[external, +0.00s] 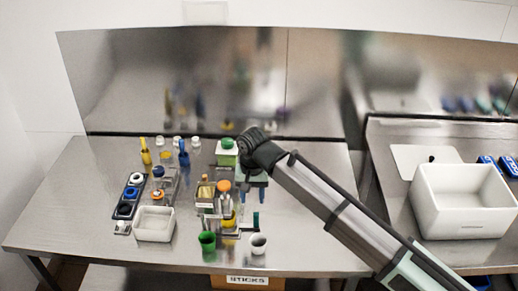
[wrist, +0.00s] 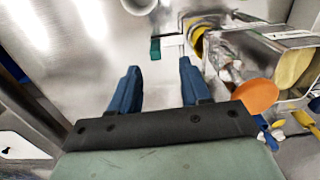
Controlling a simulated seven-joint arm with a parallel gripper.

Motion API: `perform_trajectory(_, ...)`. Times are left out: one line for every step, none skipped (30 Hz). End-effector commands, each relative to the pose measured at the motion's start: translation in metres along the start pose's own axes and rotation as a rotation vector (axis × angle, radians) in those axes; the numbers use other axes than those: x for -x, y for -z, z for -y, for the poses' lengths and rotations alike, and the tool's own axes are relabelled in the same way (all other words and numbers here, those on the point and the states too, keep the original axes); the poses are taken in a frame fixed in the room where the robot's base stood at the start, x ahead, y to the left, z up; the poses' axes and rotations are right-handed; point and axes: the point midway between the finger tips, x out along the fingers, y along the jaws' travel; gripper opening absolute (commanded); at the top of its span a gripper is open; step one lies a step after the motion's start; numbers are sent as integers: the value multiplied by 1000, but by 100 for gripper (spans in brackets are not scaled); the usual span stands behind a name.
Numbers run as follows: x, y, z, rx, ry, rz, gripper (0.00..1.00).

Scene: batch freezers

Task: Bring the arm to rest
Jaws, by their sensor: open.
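My arm reaches in from the lower right of the external view, its dark joint above the left steel table (external: 75,235). In the wrist view my gripper (wrist: 158,66) has its two blue fingers well apart, with nothing between them. Bare steel shows beyond the fingertips.
Below the arm's end stand a green cup (external: 207,241) and a white cup (external: 258,243). A green-topped container (external: 227,152) stands beside the joint. A white tub (external: 154,224) is to the left. A large white bin (external: 464,200) stands on the right table. The left table's front left is clear.

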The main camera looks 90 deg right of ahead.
Motion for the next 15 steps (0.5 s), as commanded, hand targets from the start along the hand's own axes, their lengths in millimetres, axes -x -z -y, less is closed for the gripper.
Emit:
perform_trajectory(-11,-14,10,28,3,6,47)
perform_trajectory(-18,-22,16,47,6,10,47)
perform_trajectory(-28,-35,26,77,9,15,47)
perform_trajectory(-37,-46,34,102,13,19,47)
perform_trajectory(-47,-58,42,128,16,24,47)
perform_trajectory(-59,-76,53,164,22,32,47)
perform_trajectory(-69,-89,61,192,27,36,47)
perform_trajectory(-79,-102,68,219,30,42,47)
perform_trajectory(-91,-120,78,254,36,48,47)
perform_trajectory(-100,-133,84,281,40,54,47)
perform_trajectory(-110,-147,90,307,44,59,47)
perform_trajectory(-123,-163,96,339,46,66,47)
perform_trajectory(-135,-175,96,362,43,72,47)
perform_trajectory(-145,-182,95,378,38,76,47)
perform_trajectory(-160,-192,93,400,31,81,47)
